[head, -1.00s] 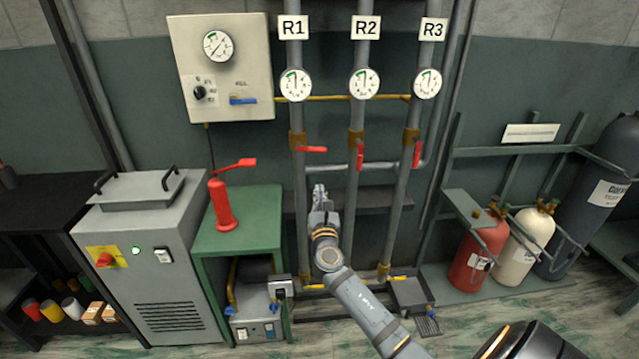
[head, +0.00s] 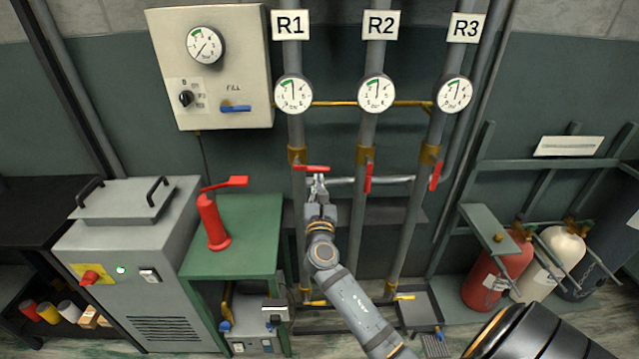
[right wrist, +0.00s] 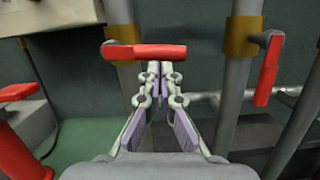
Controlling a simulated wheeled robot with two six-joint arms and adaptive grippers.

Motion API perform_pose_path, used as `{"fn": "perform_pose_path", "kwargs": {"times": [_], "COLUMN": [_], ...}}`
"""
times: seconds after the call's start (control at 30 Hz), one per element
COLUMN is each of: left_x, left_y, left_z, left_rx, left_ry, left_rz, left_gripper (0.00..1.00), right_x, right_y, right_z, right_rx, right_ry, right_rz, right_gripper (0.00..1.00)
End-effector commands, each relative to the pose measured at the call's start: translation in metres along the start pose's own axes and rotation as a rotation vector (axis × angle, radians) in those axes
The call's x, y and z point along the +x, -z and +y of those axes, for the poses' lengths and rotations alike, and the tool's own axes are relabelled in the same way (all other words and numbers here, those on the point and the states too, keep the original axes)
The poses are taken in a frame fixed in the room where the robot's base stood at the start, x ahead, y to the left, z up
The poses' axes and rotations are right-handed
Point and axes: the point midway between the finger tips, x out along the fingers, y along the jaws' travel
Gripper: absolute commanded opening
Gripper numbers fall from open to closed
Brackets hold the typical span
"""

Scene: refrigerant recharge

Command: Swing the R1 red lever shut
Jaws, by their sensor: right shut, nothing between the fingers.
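The R1 red lever (head: 311,168) sticks out to the right, about level, from the brass valve on the R1 pipe (head: 297,135). In the right wrist view the lever (right wrist: 150,52) lies crosswise just beyond the fingertips. My right gripper (head: 317,180) is shut and empty, right below the lever; in the right wrist view its fingertips (right wrist: 158,68) come together near the lever's lower edge. I cannot tell whether they touch it. The R2 lever (head: 368,177) and R3 lever (head: 435,176) hang down along their pipes. My left gripper is not in view.
A red hand pump (head: 213,222) with a red handle stands on the green bench (head: 262,215) to the left. The control box (head: 228,80) hangs on the wall above it. A grey horizontal pipe (head: 395,180) runs behind the levers. Gas cylinders (head: 493,275) stand at right.

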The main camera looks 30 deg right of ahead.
Motion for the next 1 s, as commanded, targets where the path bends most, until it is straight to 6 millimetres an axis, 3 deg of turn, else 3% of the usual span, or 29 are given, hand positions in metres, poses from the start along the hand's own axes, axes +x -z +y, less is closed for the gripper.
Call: {"fn": "perform_pose_path", "kwargs": {"times": [0.27,0.5,0.87,1.0], "left_x": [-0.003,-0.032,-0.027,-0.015], "left_y": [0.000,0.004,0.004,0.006], "left_z": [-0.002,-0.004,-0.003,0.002], "left_rx": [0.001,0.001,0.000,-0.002], "left_ry": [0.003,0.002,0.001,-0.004], "left_rz": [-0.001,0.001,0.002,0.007], "left_gripper": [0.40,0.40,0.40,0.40], "right_x": [0.001,0.008,0.008,0.010], "right_y": [-0.002,-0.018,-0.012,0.002], "right_z": [0.000,-0.001,-0.002,-0.005], "right_rx": [-0.008,-0.116,-0.126,-0.129], "right_ry": [-0.002,-0.023,-0.025,-0.027], "right_rz": [0.000,0.000,-0.002,-0.002], "right_gripper": [0.00,0.00,0.00,0.00]}}
